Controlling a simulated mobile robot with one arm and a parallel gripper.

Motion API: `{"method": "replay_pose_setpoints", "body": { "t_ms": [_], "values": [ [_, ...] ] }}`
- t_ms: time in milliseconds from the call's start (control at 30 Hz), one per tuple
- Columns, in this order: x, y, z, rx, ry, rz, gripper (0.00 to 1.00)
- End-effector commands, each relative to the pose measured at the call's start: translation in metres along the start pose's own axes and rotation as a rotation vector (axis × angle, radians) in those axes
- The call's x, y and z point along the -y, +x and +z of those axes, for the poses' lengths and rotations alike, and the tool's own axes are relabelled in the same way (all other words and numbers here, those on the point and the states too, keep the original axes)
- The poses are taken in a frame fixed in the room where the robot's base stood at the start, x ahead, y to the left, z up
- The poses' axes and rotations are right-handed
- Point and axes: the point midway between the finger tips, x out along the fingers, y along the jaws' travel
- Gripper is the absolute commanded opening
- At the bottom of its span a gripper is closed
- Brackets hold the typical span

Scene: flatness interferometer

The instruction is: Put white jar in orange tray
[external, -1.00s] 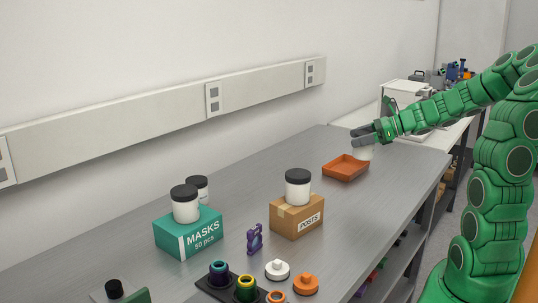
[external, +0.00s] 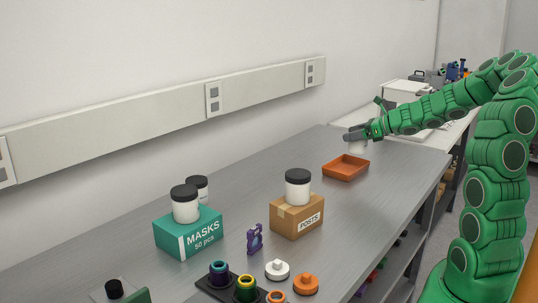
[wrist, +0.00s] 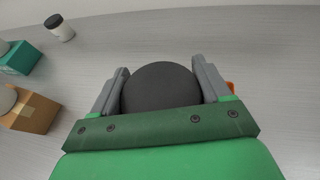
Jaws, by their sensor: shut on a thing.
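My gripper (external: 356,135) is shut on a white jar (external: 357,147), which hangs just below the fingers. In the wrist view the jar's dark lid (wrist: 160,88) sits between the two grey fingers. In the external view the orange tray (external: 346,172) lies on the grey bench, and the held jar is above its far side. Whether the jar overlaps the tray's inside or is beyond its rim, I cannot tell. A small orange piece of the tray (wrist: 231,86) shows beside the right finger in the wrist view.
More white jars with dark lids stand on the teal masks box (external: 188,233), behind it, and on the brown posts box (external: 297,217). Small purple, white and orange parts lie at the bench's near end. The bench around the tray is clear.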

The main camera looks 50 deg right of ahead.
Motion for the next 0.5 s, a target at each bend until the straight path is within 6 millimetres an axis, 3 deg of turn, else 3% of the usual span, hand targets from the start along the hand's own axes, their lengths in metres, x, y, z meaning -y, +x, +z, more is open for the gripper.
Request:
{"method": "replay_pose_setpoints", "body": {
  "t_ms": [500],
  "values": [
    [0.031,0.052,-0.033,-0.001,0.001,0.001,0.40]
  ]
}}
